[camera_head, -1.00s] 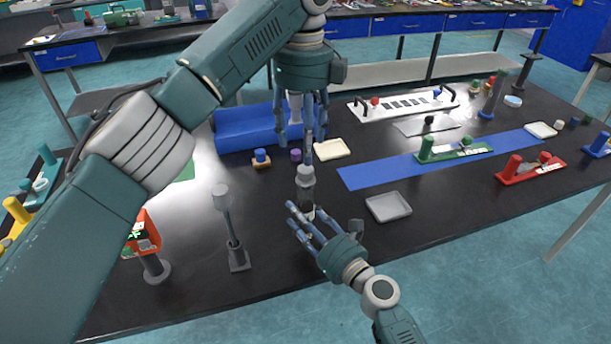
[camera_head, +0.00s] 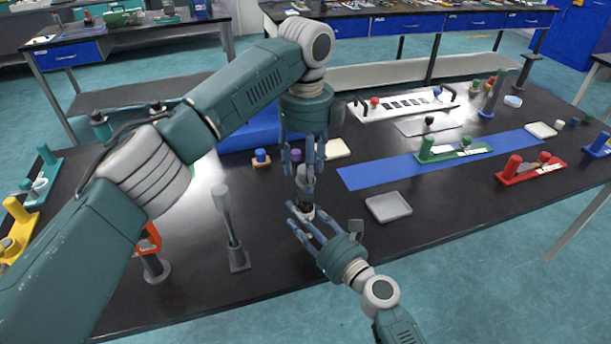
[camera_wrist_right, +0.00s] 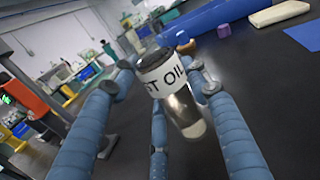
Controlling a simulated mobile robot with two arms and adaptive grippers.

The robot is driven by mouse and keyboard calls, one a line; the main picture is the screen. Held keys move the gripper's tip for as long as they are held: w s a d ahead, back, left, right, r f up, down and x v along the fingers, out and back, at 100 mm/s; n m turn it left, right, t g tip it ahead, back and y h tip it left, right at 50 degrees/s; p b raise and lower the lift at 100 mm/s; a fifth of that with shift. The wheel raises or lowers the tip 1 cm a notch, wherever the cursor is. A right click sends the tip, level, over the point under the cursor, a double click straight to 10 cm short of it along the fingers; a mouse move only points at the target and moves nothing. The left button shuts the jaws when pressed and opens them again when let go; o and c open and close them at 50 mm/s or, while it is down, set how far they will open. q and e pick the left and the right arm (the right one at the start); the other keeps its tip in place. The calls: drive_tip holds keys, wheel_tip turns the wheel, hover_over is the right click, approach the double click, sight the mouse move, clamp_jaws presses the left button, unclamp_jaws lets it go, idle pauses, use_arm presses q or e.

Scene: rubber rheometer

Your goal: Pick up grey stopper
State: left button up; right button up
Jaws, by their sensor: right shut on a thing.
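The grey stopper (camera_head: 302,184) is at the top of a small dark bottle with a white label (camera_head: 306,211) near the middle of the black table. My left gripper (camera_head: 304,180) points straight down over it, its fingers open around the stopper and partly hiding it. I cannot see a gap between stopper and bottle. My right gripper (camera_head: 306,217) is shut on the bottle from the front. In the right wrist view the bottle (camera_wrist_right: 172,85) sits between the fingers, and part of its label reads "ST OIL". My left gripper does not show there.
A blue rack (camera_head: 247,128) stands behind the bottle. A grey tray (camera_head: 388,207) and a blue mat (camera_head: 365,176) lie to the right. A grey stand (camera_head: 232,230) rises to the left. A small purple piece (camera_head: 295,156) is close behind my left fingers.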

use_arm(q)
drive_tip(key=c, duration=0.7)
drive_tip(key=shift+r, duration=0.15)
wheel_tip(320, 180, up, 15)
drive_tip(key=shift+f, duration=0.1)
idle(0.4)
idle(0.3)
use_arm(e)
drive_tip(key=o, duration=1.3)
